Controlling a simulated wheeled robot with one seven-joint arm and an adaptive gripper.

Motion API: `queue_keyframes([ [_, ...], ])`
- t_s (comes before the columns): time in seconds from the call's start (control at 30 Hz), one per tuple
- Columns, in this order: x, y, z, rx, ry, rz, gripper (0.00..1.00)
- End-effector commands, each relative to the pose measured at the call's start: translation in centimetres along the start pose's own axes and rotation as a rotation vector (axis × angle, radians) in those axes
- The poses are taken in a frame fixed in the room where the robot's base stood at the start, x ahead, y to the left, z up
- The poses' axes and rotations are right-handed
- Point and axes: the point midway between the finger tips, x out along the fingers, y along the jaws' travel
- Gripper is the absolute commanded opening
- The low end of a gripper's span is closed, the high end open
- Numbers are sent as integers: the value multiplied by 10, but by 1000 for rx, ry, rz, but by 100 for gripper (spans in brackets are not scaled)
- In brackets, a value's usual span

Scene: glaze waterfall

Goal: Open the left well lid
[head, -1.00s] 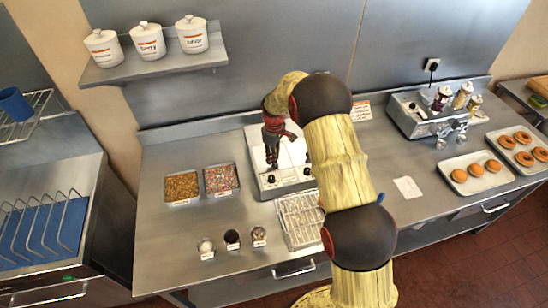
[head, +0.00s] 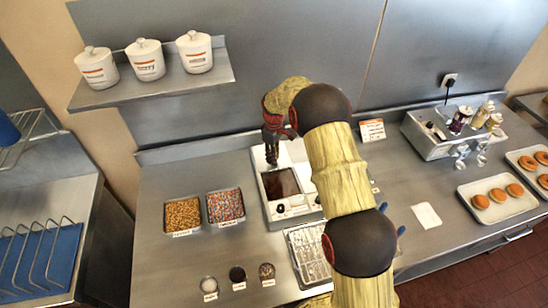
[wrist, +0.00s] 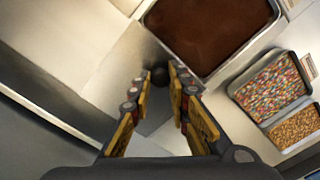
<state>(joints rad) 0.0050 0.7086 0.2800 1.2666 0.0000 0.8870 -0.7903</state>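The left well (head: 282,184) is uncovered in the head view and shows dark brown contents. The wrist view also shows this brown-filled well (wrist: 208,28) beyond my fingers. My gripper (head: 271,152) is at the well's back left edge in the head view. In the wrist view its fingers (wrist: 160,76) are a little apart, with a round dark knob (wrist: 160,77) between the tips. The knob stands out from a grey metal surface that looks like the raised lid (wrist: 136,62). Whether the fingers press on the knob is unclear. My arm covers the right side of the warmer.
Trays of nuts (head: 182,215) and sprinkles (head: 226,206) stand left of the warmer. A wire rack (head: 310,254) and several small bowls (head: 238,274) are in front. A shelf with canisters (head: 150,90) hangs above. Doughnut trays (head: 497,198) lie to the right.

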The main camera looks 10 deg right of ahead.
Motion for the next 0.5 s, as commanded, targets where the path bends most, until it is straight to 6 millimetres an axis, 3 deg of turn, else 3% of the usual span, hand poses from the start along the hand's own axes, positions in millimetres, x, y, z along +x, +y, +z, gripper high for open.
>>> queue_keyframes([
  [0.33,0,0,0,0,1,1,37],
  [0.5,0,0,0,0,1,1,37],
])
